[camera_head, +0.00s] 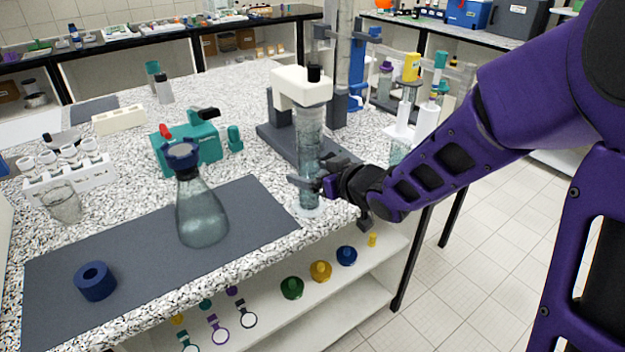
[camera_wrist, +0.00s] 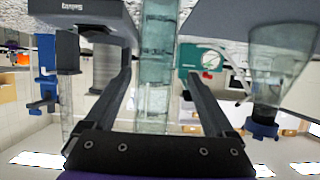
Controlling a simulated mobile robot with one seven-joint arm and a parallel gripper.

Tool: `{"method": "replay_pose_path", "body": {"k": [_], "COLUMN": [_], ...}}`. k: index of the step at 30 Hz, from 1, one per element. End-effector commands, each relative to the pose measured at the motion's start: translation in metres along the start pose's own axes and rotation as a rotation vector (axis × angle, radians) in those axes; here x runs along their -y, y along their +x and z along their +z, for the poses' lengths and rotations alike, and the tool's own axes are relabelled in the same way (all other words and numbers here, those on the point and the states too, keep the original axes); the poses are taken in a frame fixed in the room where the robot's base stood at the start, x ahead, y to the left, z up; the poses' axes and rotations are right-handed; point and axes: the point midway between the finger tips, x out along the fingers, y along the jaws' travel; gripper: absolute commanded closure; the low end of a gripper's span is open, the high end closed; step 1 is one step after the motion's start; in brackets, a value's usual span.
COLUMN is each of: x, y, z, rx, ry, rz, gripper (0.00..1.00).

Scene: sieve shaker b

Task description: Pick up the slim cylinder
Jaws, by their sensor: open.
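The slim cylinder (camera_head: 308,140) is a tall clear, greenish glass tube. It stands upright on a pale round foot near the right front edge of the speckled worktop. My gripper (camera_head: 309,183) is at its lower part, reaching in from the right with a finger seen beside the glass. In the wrist view, the cylinder (camera_wrist: 156,45) runs between the two dark fingers of my gripper (camera_wrist: 157,78), which are open, with a visible gap on each side. The cylinder's upper end overlaps a white stand head in the head view.
A white-headed device (camera_head: 297,86) with a dark base stands close behind the cylinder. A blue-collared flask (camera_head: 202,215) and a blue ring (camera_head: 95,281) are on the grey mat (camera_head: 150,275). A teal device (camera_head: 200,145) stands behind the flask. Bottles and tubes are at the right.

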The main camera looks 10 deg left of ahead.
Motion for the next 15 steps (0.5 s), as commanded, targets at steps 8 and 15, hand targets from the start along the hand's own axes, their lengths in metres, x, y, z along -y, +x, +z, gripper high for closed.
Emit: {"method": "replay_pose_path", "body": {"k": [8, 15], "x": [-0.005, -0.006], "y": [0.031, 0.054], "z": [-0.001, -0.002], "rx": [0.0, 0.0], "ry": [0.0, 0.0], "rz": [-0.001, 0.0], "gripper": [0.11, 0.11]}}
